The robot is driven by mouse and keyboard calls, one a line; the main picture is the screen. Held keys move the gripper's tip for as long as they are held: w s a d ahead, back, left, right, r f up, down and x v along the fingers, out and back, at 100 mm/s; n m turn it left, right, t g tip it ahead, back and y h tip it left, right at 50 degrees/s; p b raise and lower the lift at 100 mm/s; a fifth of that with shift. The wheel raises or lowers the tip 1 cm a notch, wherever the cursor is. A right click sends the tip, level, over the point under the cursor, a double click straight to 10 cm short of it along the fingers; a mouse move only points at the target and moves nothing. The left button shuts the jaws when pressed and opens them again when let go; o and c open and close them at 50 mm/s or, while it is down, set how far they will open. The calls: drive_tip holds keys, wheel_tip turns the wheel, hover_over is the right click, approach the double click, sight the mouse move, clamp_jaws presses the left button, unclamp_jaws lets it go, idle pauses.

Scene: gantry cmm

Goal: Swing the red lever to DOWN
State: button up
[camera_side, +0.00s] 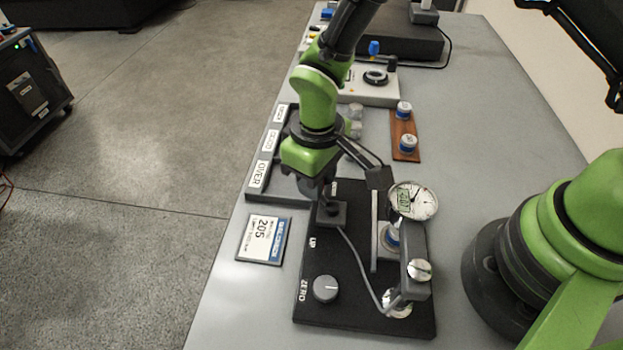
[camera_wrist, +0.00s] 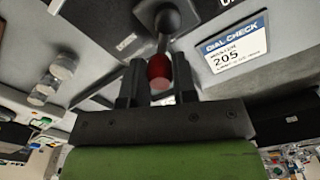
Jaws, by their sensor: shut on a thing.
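The red lever's knob (camera_wrist: 159,72) shows in the wrist view between the two dark fingers of my gripper (camera_wrist: 160,82), which is shut on it. A dark shaft runs from the knob up to a black pivot on the lever base. In the side view my gripper (camera_side: 318,192) hangs low over the lever base (camera_side: 331,215) on the black fixture plate (camera_side: 340,290); the red knob is hidden there. The UP label (camera_side: 312,243) is readable on the plate, on the near side of the lever base. No DOWN label is readable.
A dial gauge (camera_side: 413,201) on a stand and a ZERO knob (camera_side: 325,288) share the plate. A cable arcs across it. A DIAL CHECK card (camera_side: 264,239) lies left. A sorting tray (camera_side: 262,190) and a wooden block (camera_side: 405,136) with capped pieces stand behind.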

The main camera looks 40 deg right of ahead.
drive_tip(key=shift+s+d+m, duration=0.1)
drive_tip(key=shift+d+m, duration=0.25)
drive_tip(key=shift+m, duration=0.6)
drive_tip(key=shift+d+m, duration=0.3)
drive_tip(key=shift+m, duration=0.65)
drive_tip(key=o, duration=0.9)
drive_tip(key=shift+o, duration=0.2)
wheel_tip(320, 180, up, 10)
